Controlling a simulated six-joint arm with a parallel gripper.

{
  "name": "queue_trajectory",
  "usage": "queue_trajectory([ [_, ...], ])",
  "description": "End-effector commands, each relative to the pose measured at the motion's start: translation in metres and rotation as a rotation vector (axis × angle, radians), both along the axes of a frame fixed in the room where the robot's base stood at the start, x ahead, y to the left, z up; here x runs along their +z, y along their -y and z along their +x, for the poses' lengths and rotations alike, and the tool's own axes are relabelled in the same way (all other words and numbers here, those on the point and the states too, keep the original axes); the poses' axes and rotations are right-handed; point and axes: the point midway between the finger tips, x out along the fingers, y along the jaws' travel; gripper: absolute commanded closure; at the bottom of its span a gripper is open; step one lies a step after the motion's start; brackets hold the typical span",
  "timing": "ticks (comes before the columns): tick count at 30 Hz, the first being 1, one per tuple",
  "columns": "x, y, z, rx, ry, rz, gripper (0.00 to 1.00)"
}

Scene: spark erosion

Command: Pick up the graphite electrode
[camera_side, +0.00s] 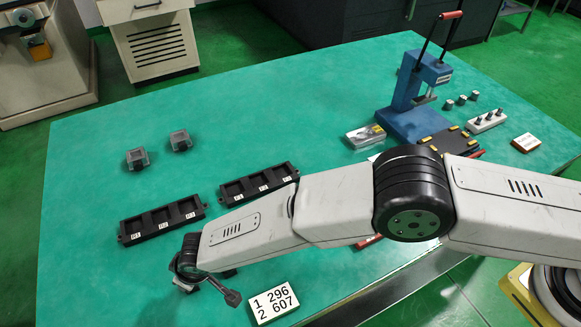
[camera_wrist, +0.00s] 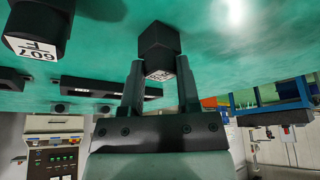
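In the wrist view a dark block-shaped electrode (camera_wrist: 160,42) with a white label, unreadable here, lies between and just beyond the two fingertips of my gripper (camera_wrist: 160,66). The fingers are spread to about the block's width; whether they press on it cannot be told. A second dark block (camera_wrist: 38,22) at the upper left bears a label reading 607 F, upside down. In the side view my gripper (camera_side: 192,268) is low near the table's front edge, below the left tray; my arm hides most of what is by it.
A white card (camera_side: 272,302) reads 1 296 and 2 607. Two black trays, left (camera_side: 161,220) and right (camera_side: 258,184), have empty labelled compartments. Two small dark blocks (camera_side: 136,159) (camera_side: 180,141) stand behind them. A blue press (camera_side: 414,100) stands at the back right. The table's (camera_side: 270,100) middle is clear.

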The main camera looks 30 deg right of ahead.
Motion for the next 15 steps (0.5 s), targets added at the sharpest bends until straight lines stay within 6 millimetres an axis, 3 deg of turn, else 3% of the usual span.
queue_trajectory([
  [15, -0.0005, 0.0016, -0.0008, 0.0, -0.003, -0.004, 1.0],
])
